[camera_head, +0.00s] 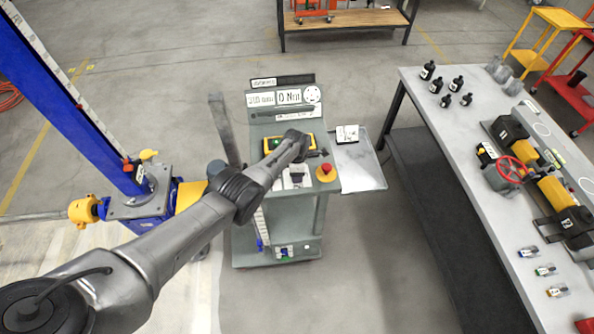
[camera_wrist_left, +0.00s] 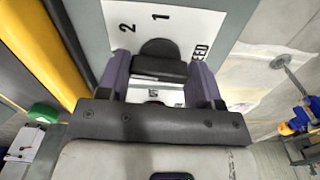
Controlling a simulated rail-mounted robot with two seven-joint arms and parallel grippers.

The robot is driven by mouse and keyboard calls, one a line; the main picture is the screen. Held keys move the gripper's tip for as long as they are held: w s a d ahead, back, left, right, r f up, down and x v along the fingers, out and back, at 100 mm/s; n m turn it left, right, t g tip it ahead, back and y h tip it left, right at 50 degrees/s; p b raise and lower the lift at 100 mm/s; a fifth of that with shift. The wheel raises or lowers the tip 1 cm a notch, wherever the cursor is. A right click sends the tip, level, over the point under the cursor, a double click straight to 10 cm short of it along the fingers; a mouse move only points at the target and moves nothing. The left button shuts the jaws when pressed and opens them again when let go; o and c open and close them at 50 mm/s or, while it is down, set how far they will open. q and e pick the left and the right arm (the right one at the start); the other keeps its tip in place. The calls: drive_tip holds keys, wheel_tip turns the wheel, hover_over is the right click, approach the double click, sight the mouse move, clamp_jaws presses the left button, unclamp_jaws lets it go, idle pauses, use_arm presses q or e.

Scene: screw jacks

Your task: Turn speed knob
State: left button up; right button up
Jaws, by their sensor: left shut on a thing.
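The dark speed knob (camera_wrist_left: 160,48) sits on a white label plate (camera_wrist_left: 190,22) marked "1", "2" and partly "SPEED" in the left wrist view. My left gripper (camera_wrist_left: 161,82) is shut on the knob, one finger on each side. In the head view my left arm reaches from the lower left over the control cart, and the white plate (camera_head: 287,182) shows below its hand. The hand hides most of the knob there. My right gripper is in neither view.
A yellow box (camera_head: 268,145) with a green button and a red emergency button (camera_head: 326,171) are close by on the cart. A blue jack column (camera_head: 75,95) stands at left. A grey workbench (camera_head: 440,130) holds bottles and jack parts at right.

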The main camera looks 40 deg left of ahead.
use_arm(q)
drive_tip(key=shift+r+n, duration=0.1)
drive_tip(key=shift+n, duration=0.5)
drive_tip(key=o, duration=0.9)
wheel_tip(320, 180, up, 6)
drive_tip(key=p, duration=0.4)
drive_tip(key=shift+p, duration=0.4)
drive_tip(key=shift+r+p, duration=0.85)
drive_tip(key=shift+r, duration=3)
